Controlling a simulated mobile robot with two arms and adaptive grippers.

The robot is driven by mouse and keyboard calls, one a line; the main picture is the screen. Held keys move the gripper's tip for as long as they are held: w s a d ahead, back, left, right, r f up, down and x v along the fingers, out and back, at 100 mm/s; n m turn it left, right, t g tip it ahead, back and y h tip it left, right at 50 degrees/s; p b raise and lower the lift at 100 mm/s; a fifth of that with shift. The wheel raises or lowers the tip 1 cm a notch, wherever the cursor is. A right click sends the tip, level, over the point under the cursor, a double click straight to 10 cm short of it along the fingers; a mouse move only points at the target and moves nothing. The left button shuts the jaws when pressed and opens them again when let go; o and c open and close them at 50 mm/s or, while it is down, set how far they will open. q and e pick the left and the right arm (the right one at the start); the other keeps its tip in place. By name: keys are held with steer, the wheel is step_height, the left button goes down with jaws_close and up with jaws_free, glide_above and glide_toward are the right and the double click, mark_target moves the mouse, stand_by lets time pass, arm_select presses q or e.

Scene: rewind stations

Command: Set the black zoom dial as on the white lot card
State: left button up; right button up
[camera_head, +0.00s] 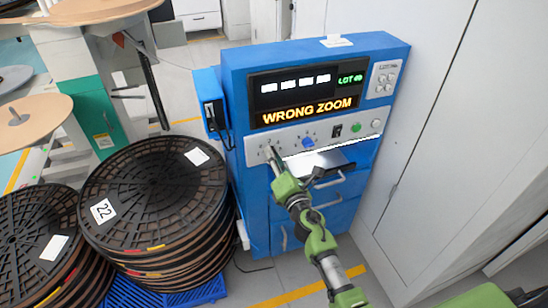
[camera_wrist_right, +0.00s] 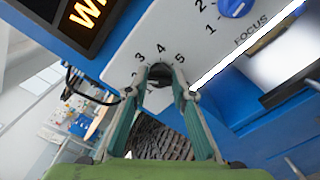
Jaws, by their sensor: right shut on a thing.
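The black zoom dial (camera_wrist_right: 159,71) sits on the white control panel of the blue station, with the numbers 3, 4 and 5 printed around it in the right wrist view. My right gripper (camera_wrist_right: 160,82) is shut on the dial, one finger on each side. In the head view my right gripper (camera_head: 270,156) reaches the left end of the panel and hides the dial. Which number the dial points at cannot be told. A small white card (camera_head: 336,41) lies on top of the station; its print is too small to read. My left gripper is not in view.
The display (camera_head: 304,119) reads "WRONG ZOOM" in orange, with a green "LOT" field above. A blue focus dial (camera_head: 308,143) and a green button (camera_head: 356,128) are to the right. Stacked black reels (camera_head: 150,200) stand at left. A pale cabinet wall (camera_head: 450,130) is close at right.

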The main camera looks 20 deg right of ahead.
steer(key=m+p, duration=0.1)
steer(key=m, duration=0.8)
steer(key=m+p, duration=0.1)
steer(key=m, duration=0.8)
steer(key=m+p, duration=0.1)
steer(key=m, duration=0.7)
steer(key=shift+a+f+m+p, duration=0.1)
steer(key=shift+f+m+p, duration=0.15)
steer(key=shift+m+p, duration=0.15)
steer(key=o, duration=1.1)
